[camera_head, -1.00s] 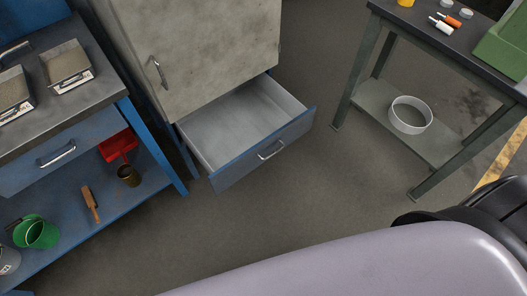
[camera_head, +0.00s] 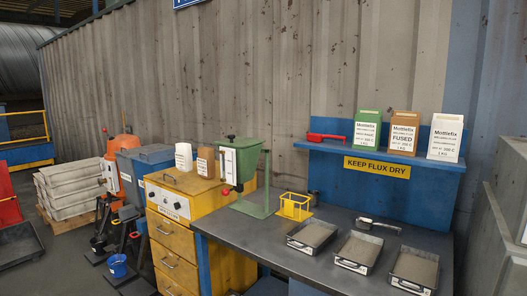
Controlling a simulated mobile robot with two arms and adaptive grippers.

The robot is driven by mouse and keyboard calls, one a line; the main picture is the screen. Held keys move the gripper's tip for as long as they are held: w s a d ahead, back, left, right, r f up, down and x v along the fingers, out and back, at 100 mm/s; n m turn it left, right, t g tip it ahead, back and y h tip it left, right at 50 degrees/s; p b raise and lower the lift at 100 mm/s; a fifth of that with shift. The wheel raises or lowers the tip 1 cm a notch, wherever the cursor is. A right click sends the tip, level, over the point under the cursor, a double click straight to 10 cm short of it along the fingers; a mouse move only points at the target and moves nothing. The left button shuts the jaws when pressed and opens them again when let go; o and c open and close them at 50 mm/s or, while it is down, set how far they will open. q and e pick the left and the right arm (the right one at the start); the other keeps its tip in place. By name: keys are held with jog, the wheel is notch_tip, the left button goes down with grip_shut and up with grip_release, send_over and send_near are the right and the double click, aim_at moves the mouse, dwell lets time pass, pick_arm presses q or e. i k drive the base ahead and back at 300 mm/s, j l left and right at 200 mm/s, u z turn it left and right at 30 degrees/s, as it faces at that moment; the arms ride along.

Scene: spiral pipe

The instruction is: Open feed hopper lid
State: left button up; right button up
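A green hopper (camera_head: 240,158) stands on a green stand (camera_head: 257,207) near the left end of the workbench. A white label panel is on its front, with a red knob below. Its flat green top (camera_head: 239,142) looks closed, but I cannot make out a separate lid edge or handle at this size. Neither of my grippers is in the head view.
The dark workbench (camera_head: 262,232) holds a yellow wire holder (camera_head: 294,206), a metal scoop (camera_head: 378,224) and three grey trays (camera_head: 312,234). A blue shelf (camera_head: 435,160) carries flux boxes (camera_head: 403,132) and a red tool (camera_head: 326,137). A yellow drawer cabinet (camera_head: 190,230) stands left.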

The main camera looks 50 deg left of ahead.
aim_at(232, 141)
jog(key=u, duration=1.85)
